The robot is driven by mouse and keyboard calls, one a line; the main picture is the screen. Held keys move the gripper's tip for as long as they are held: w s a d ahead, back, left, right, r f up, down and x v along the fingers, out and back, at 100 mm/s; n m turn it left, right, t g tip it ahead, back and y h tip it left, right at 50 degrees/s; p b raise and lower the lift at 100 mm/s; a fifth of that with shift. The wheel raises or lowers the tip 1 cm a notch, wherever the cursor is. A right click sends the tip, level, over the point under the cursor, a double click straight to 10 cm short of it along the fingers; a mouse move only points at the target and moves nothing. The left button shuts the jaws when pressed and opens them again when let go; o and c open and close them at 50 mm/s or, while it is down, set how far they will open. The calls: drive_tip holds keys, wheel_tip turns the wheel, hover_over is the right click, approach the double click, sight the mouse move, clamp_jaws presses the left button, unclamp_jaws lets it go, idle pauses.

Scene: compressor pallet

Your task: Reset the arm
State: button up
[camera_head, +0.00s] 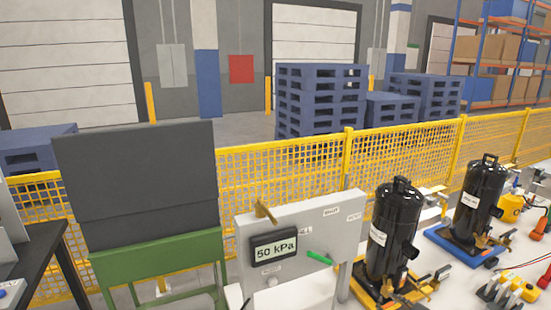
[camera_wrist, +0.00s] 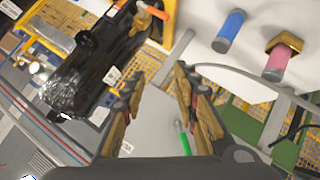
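My gripper (camera_wrist: 158,74) shows in the wrist view with its two fingers spread apart and nothing between them. It is open and empty. Behind the fingers is a grey panel with a green lever (camera_wrist: 184,138). A black compressor (camera_wrist: 88,68) lies to the left of the fingers in that view. I do not see my arm or gripper in the head view. There, the grey gauge box (camera_head: 335,222) carries a display (camera_head: 274,251) reading 50 kPa, a brass lever and a green lever (camera_head: 319,257).
Two black compressors, one nearer (camera_head: 391,235) and one farther (camera_head: 481,196), stand upright on the right. A dark panel (camera_head: 140,175) on a green stand (camera_head: 160,262) is at left. A yellow fence (camera_head: 290,168) runs behind. The wrist view shows a blue cylinder (camera_wrist: 229,31) and a pink one (camera_wrist: 281,63).

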drive_tip(key=s+d+m+g+h, duration=0.1)
drive_tip(key=s+m+g+h, duration=0.2)
drive_tip(key=s+m+g, duration=0.75)
drive_tip(key=s+a+r+n+t+y, duration=0.2)
drive_tip(key=s+a+r+t, duration=0.3)
drive_tip(key=s+a+r, duration=0.5)
drive_tip(key=s+a+y, duration=0.1)
drive_tip(key=s+a, duration=0.2)
drive_tip(key=a, duration=0.1)
drive_tip(key=shift+s+r+n+y, duration=0.2)
drive_tip(key=shift+s+n+y, duration=0.15)
drive_tip(key=shift+s+y, duration=0.05)
drive_tip(key=shift+d, duration=0.1)
idle(3.0)
